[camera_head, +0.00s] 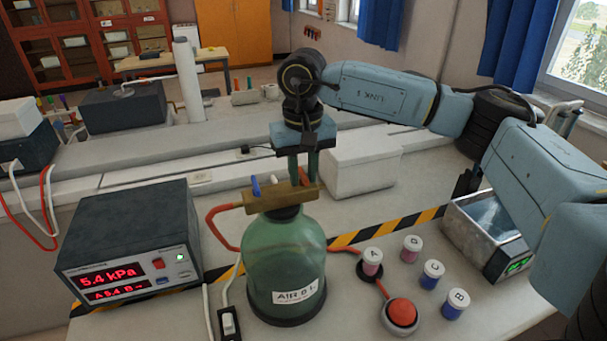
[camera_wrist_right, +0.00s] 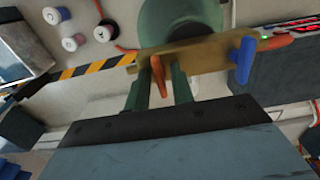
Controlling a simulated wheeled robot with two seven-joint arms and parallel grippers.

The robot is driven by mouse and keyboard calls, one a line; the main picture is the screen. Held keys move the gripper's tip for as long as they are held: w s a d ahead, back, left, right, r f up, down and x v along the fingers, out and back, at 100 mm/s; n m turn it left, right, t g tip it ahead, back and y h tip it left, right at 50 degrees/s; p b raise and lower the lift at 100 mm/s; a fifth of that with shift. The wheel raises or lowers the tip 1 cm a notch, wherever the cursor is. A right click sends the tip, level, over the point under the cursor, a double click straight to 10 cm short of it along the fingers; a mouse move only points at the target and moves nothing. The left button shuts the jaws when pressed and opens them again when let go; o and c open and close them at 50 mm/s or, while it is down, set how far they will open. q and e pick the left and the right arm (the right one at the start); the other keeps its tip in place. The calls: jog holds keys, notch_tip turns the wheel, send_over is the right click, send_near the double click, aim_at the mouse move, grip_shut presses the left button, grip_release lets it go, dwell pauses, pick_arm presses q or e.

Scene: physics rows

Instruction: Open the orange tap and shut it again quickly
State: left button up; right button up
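The green glass bottle (camera_head: 285,262) labelled "AIR 8 L" stands on the bench with a brass manifold (camera_head: 268,202) across its top. The orange tap (camera_wrist_right: 158,76) shows in the right wrist view as a narrow lever on the brass manifold. A blue tap (camera_wrist_right: 243,60) stands farther along the manifold. My right gripper (camera_head: 303,170) is above the manifold's right end, pointing down. Its two green fingers (camera_wrist_right: 159,88) stand on either side of the orange tap with gaps, so it is open. In the head view the fingers largely hide the orange tap. My left gripper is not in view.
A pressure meter (camera_head: 130,245) reading 5.4 kPa stands left of the bottle. A red button (camera_head: 401,312), several lidded jars (camera_head: 411,249) and a metal bath (camera_head: 485,228) are to the right. A white block (camera_head: 360,170) lies behind my right gripper.

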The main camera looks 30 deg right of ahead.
jog(key=shift+f, duration=0.2)
jog(key=shift+r, duration=0.35)
jog(key=shift+r+p, duration=0.35)
jog(key=shift+r, duration=0.05)
